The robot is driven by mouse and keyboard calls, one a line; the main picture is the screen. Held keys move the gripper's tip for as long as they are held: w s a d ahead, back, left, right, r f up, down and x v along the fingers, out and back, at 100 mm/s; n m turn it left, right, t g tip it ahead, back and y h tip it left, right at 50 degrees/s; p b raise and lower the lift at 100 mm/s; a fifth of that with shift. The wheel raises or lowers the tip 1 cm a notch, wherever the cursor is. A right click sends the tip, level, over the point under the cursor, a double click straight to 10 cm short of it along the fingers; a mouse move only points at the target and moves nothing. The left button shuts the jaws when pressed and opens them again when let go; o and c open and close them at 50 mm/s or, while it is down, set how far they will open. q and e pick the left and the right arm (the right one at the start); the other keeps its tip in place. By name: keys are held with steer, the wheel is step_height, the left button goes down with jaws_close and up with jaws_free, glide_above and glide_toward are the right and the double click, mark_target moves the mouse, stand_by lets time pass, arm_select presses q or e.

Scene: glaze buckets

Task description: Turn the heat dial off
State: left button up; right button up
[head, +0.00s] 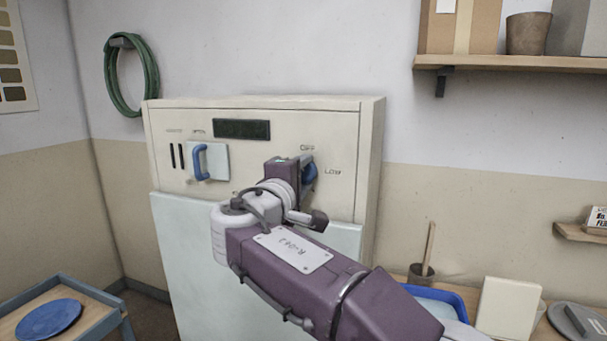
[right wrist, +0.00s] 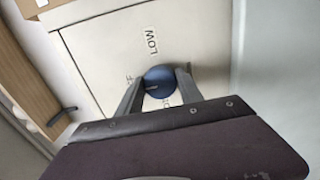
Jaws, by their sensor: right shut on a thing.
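The heat dial (head: 310,172) is a round blue knob on the upper right of the cream cabinet's front panel. "OFF" is printed above it and "LOW" to its right; other lettering is hidden by my arm. In the right wrist view the blue dial (right wrist: 158,82) sits between the two grey fingers, with a pale mark on its face toward its left side. My right gripper (head: 302,170) is shut on the dial; in the right wrist view its fingers (right wrist: 160,86) are on either side of it. My left gripper is not in view.
The cream cabinet (head: 270,103) has a dark display (head: 241,129) and a blue handle (head: 200,162) left of the dial. A small table (head: 100,293) with a blue plate stands at lower left. A wall shelf (head: 520,63) is at upper right. A blue tray (head: 450,300) lies at lower right.

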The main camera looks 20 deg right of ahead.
stand_by(0.3)
steer(key=o, duration=1.3)
steer(key=shift+o, duration=0.2)
steer(key=v, duration=0.9)
steer(key=shift+b, duration=0.3)
